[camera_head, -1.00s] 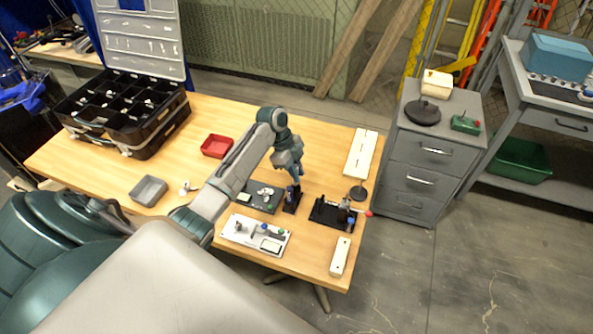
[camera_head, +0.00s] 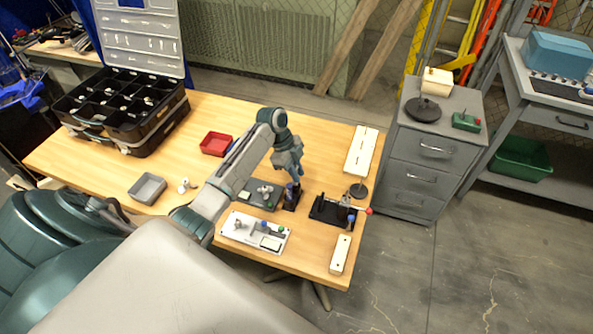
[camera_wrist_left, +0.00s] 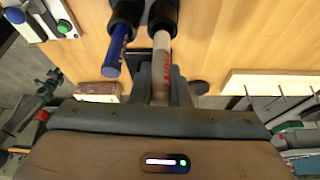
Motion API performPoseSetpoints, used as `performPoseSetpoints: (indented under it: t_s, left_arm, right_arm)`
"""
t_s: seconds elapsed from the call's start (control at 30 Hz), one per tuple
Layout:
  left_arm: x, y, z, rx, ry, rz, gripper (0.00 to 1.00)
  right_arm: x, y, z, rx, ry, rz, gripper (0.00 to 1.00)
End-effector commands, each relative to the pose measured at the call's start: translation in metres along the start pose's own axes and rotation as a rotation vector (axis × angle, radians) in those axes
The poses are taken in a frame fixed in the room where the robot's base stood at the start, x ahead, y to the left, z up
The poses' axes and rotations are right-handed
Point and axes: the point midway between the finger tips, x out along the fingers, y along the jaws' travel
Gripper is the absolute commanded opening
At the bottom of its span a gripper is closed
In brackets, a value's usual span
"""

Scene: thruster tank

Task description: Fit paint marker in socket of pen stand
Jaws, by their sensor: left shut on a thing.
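The paint marker (camera_wrist_left: 162,62) is pale with red lettering in the left wrist view. My left gripper (camera_wrist_left: 161,88) is shut on it; it also shows in the head view (camera_head: 296,176), above the pen stand. The black pen stand (camera_head: 291,202) is on the table's right part. Two of its round black sockets show in the wrist view. The marker's far end is at the right socket (camera_wrist_left: 163,12) and appears to be inside its rim; the depth is hidden. A blue marker (camera_wrist_left: 116,50) stands in the left socket. My right gripper is not in view.
A dark grey tray (camera_head: 257,197) and a white panel (camera_head: 243,237) lie left of the stand. A black fixture (camera_head: 326,212) stands close on its right. A long white rack (camera_head: 361,152) is behind. A red bin (camera_head: 216,144) and grey bin (camera_head: 147,188) stand farther left.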

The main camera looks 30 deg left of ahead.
Motion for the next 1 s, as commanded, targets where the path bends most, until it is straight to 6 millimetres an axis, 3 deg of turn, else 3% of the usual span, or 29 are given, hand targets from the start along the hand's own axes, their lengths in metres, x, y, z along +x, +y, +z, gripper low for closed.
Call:
performPoseSetpoints:
  t_s: [1.0]
  left_arm:
    - [0.013,0.000,0.005,0.000,0.000,0.001,0.00]
  right_arm:
    - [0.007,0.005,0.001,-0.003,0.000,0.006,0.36]
